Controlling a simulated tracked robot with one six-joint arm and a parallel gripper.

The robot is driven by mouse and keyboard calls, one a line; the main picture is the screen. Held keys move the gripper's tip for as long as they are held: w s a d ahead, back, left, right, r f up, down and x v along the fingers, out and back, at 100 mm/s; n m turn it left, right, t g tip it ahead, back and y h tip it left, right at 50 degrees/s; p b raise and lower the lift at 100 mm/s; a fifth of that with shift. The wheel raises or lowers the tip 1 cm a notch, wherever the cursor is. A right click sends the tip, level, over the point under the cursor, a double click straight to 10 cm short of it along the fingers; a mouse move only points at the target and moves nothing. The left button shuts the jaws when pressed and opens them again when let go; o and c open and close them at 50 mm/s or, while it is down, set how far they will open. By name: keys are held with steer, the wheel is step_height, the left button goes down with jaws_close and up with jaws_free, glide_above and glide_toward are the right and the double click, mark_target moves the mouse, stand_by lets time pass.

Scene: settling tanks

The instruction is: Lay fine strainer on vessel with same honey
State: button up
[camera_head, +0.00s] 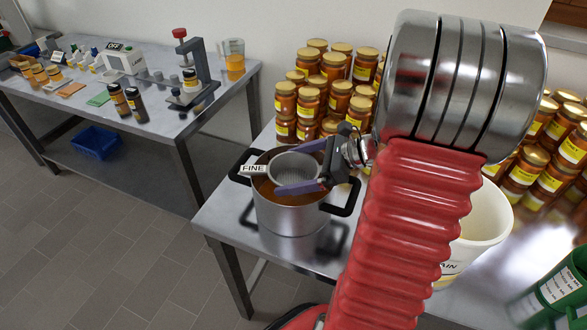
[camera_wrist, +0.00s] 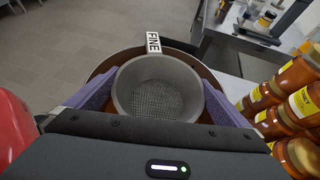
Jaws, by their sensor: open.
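The fine strainer (camera_head: 296,170) is a grey mesh bowl with a white tab marked FINE. It sits at the mouth of a steel pot (camera_head: 290,217) with black handles and amber honey inside. In the wrist view the strainer (camera_wrist: 158,88) is between the purple fingers of my gripper (camera_head: 312,167), over the pot's rim (camera_wrist: 112,62). My gripper is open, with one finger on each side of the strainer. I cannot tell whether the strainer touches the pot. A white bucket (camera_head: 484,225) with partly hidden lettering stands right of the pot, half behind my arm.
Stacked honey jars (camera_head: 325,85) stand behind the pot, with more jars (camera_head: 548,160) at the right. A green container (camera_head: 560,290) is at the lower right. A second steel table (camera_head: 150,95) with jars and a press stands at the left. A blue crate (camera_head: 95,142) is beneath it.

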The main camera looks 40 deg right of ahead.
steer(key=v, duration=1.3)
steer(key=shift+s+d, duration=0.2)
steer(key=shift+s, duration=0.15)
steer(key=shift+r, duration=0.15)
steer(key=s+a+r+n+g+h, duration=0.1)
steer(key=a+n+h, duration=0.3)
steer(key=a+n, duration=0.9)
steer(key=s+a+r+n+g+h, duration=0.1)
steer(key=a+n+h, duration=0.3)
steer(key=a+n, duration=1)
steer(key=shift+s+a+r+n+g, duration=0.3)
steer(key=shift+a+r+g, duration=0.1)
steer(key=shift+g, duration=0.3)
